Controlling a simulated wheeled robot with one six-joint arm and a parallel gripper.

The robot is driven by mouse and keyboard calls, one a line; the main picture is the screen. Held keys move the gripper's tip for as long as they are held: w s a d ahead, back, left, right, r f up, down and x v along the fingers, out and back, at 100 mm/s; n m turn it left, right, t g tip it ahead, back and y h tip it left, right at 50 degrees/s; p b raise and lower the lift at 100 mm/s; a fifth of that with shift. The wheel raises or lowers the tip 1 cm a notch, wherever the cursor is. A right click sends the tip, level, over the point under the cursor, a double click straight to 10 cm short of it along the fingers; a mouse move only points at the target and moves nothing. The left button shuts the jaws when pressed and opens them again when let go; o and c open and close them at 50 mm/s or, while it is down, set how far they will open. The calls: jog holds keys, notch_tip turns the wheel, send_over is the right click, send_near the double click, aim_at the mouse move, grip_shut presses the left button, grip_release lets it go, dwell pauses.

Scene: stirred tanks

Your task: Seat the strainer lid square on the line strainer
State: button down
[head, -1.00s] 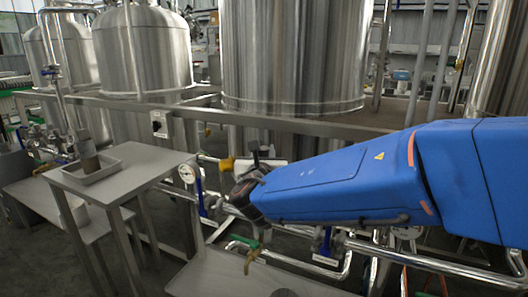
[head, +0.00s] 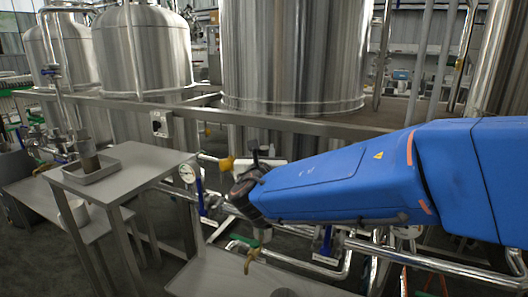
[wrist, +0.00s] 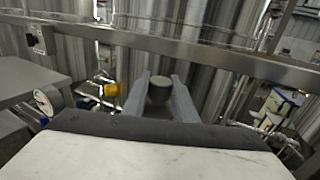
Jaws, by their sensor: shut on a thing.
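My gripper (wrist: 159,100) shows in the wrist view with its two grey fingers on either side of a round, dark grey piece (wrist: 160,86). It is shut on this piece, which looks like the strainer lid. The fingers hide its sides, and I cannot tell how level it sits. In the head view my gripper (head: 247,186) is at the end of the blue arm, in front of the large tank and close to the pipework. The held lid cannot be made out there. I cannot pick out the line strainer for certain in either view.
A yellow fitting (head: 226,163) is left of my gripper, and a pressure gauge (head: 187,173) is farther left. A steel rail (head: 290,123) runs behind.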

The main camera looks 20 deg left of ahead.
jog(key=shift+f, duration=1.45)
jog(key=c, duration=1.4)
grip_release()
jog(key=shift+o, duration=0.2)
jog(key=shift+f, duration=0.1)
jog(key=shift+s, duration=0.15)
jog(key=v, duration=1.7)
jog(key=shift+s+d, duration=0.1)
